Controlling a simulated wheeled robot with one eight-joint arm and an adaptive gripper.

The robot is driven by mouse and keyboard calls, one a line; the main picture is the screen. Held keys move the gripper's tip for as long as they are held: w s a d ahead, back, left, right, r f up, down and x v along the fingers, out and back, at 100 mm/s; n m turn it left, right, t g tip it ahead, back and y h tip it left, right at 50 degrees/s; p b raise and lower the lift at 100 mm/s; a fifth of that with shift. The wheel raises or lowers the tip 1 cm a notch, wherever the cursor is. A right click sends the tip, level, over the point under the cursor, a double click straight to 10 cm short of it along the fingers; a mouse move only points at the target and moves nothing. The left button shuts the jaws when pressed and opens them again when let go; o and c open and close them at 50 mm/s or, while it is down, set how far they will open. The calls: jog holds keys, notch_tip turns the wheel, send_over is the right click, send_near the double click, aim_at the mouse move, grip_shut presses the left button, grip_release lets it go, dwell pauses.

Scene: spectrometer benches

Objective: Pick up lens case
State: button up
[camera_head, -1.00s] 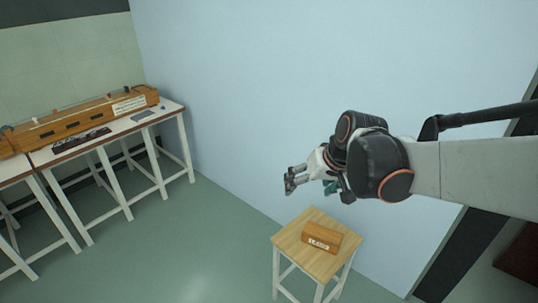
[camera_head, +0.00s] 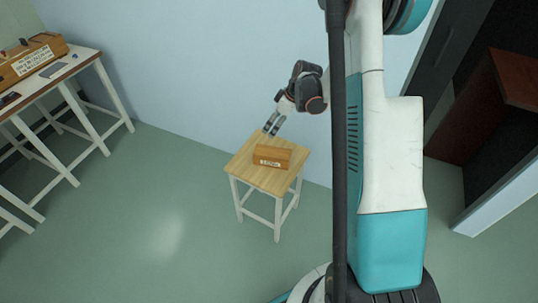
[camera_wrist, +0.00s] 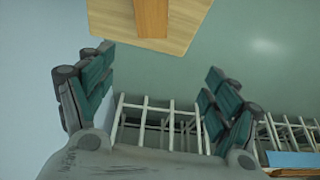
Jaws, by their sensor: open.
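The lens case is a wooden box (camera_head: 271,156) with a white label on its front. It lies on a small stool (camera_head: 244,165) with a light wood top and white legs. My gripper (camera_head: 274,122) is above the back edge of the stool, behind the box and apart from it. In the wrist view my gripper (camera_wrist: 155,100) shows its two teal-padded fingers spread wide with nothing between them. In that view the box (camera_wrist: 151,17) is at the top edge, cut off by the frame, on the stool top (camera_wrist: 190,18).
A white-legged bench (camera_head: 82,62) stands at the left with a long wooden instrument (camera_head: 40,55) on it. A pale blue wall (camera_head: 190,60) rises close behind the stool. A reddish-brown cabinet (camera_head: 515,80) is at the right. The floor left of the stool is clear.

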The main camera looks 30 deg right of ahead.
aim_at(272, 156)
jog(key=d+f+n, duration=0.1)
jog(key=f, duration=0.2)
jog(key=d+f+n, duration=0.1)
jog(key=d+f, duration=0.1)
jog(key=f, duration=0.2)
jog(key=d+f, duration=0.1)
jog(key=f, duration=0.2)
jog(key=shift+s+d+f+n+g+y, duration=0.2)
jog(key=shift+s+n+g+y, duration=0.1)
jog(key=shift+n, duration=0.1)
jog(key=b+x, duration=0.2)
jog(key=x, duration=0.5)
jog(key=shift+w+f, duration=0.1)
jog(key=shift+f, duration=0.25)
jog(key=shift+w+b+x, duration=0.25)
jog(key=shift+b+x, duration=0.65)
jog(key=shift+x, duration=0.7)
jog(key=shift+w+b+x, duration=0.2)
jog(key=shift+b+x, duration=0.7)
jog(key=shift+x, duration=0.7)
jog(key=shift+d+r, duration=0.1)
jog(key=shift+r, duration=0.1)
jog(key=shift+c, duration=0.6)
jog(key=c, duration=1.3)
